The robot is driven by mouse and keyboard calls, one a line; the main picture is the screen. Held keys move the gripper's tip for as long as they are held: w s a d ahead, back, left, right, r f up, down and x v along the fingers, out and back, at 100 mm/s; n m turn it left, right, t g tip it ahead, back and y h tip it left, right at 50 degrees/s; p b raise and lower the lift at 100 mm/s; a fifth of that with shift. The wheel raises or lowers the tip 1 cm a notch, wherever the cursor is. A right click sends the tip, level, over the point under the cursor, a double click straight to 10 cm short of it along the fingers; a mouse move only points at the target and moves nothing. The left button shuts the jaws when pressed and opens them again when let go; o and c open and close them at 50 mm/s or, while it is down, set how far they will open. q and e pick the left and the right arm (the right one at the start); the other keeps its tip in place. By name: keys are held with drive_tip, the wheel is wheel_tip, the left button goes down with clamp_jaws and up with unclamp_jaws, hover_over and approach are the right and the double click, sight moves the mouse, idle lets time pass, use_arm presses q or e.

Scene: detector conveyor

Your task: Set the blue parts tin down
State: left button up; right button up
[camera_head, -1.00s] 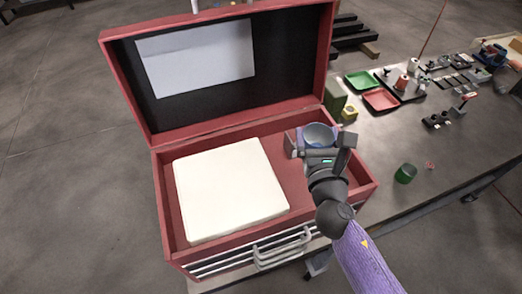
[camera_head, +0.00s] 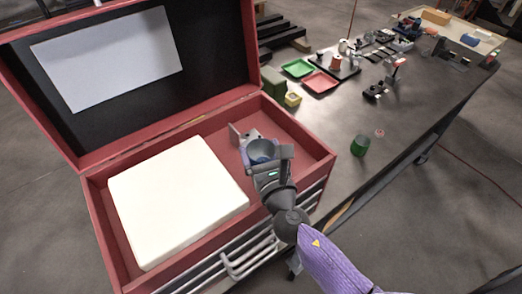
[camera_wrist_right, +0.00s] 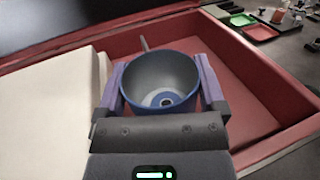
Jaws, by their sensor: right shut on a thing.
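The blue parts tin (camera_head: 262,150) is a round, open cup with a blue outside and grey inside. It also shows in the right wrist view (camera_wrist_right: 160,80), upright, with a ring-like spot on its inner bottom. My right gripper (camera_head: 259,154) is shut on it, one purple-grey finger on each side. The tin is over the right part of the red toolbox's open top tray (camera_head: 305,147), to the right of the white block. I cannot tell whether its base touches the tray floor. My left gripper is not in view.
The white block (camera_head: 175,200) fills the tray's left part. The raised toolbox lid (camera_head: 215,55) stands behind. The tray floor right of the tin is bare. On the workbench (camera_head: 410,110) are a green cylinder (camera_head: 360,145), green and red trays (camera_head: 320,82), and several small parts.

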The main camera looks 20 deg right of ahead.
drive_tip(key=shift+f, duration=0.3)
drive_tip(key=o, duration=1)
drive_tip(key=shift+r, duration=0.3)
drive_tip(key=shift+r+p, duration=0.55)
drive_tip(key=shift+p, duration=0.1)
drive_tip(key=s+b, duration=0.3)
drive_tip(key=s, duration=0.9)
drive_tip(key=shift+d+f, duration=0.2)
